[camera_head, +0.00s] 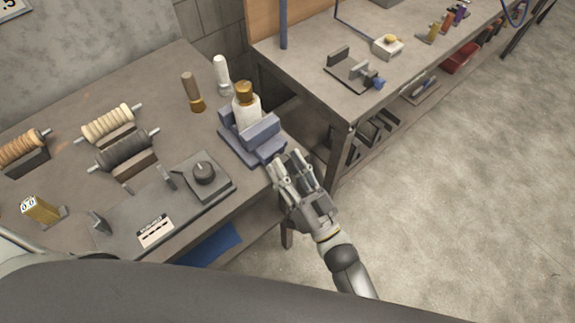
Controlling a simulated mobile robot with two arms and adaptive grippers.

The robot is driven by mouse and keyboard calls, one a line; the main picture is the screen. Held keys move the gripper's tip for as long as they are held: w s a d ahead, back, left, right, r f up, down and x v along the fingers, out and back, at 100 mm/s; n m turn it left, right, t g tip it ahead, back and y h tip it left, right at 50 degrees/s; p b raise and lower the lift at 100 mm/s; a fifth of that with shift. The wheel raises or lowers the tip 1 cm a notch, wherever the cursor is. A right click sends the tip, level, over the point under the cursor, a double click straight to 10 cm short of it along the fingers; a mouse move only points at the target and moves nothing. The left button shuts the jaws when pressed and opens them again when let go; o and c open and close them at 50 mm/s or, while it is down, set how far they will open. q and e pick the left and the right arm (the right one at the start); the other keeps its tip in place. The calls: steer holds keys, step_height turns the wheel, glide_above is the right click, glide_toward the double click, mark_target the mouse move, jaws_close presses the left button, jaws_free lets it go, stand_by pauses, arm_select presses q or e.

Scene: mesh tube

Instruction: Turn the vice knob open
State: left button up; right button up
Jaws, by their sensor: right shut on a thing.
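A blue-grey vice (264,132) sits near the right edge of the left workbench. Its jaws stand around a white bottle (246,114) with a gold-brown cap, which is upright. My right gripper (286,165) is at the front right end of the vice, by the bench edge. Its fingers are shut on the vice knob, which they hide almost fully. My left gripper is not in view.
A second bench (300,57) stands at the back right with another small vice. The floor at right is clear.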

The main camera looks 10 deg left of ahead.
steer(key=shift+n+y, duration=0.3)
steer(key=n+g+y, duration=0.1)
steer(key=n, duration=0.2)
steer(key=shift+f+n+g+b, duration=0.1)
steer(key=shift+n+g+b, duration=0.2)
steer(key=shift+b, duration=0.1)
steer(key=shift+n+g+y, duration=0.45)
steer(key=shift+n+g, duration=0.2)
steer(key=shift+n, duration=0.85)
steer(key=shift+n+g+y, duration=0.45)
steer(key=shift+n+g, duration=0.2)
steer(key=shift+n, duration=0.85)
steer(key=o, duration=0.7)
steer(key=shift+o, duration=0.2)
steer(key=v, duration=1.2)
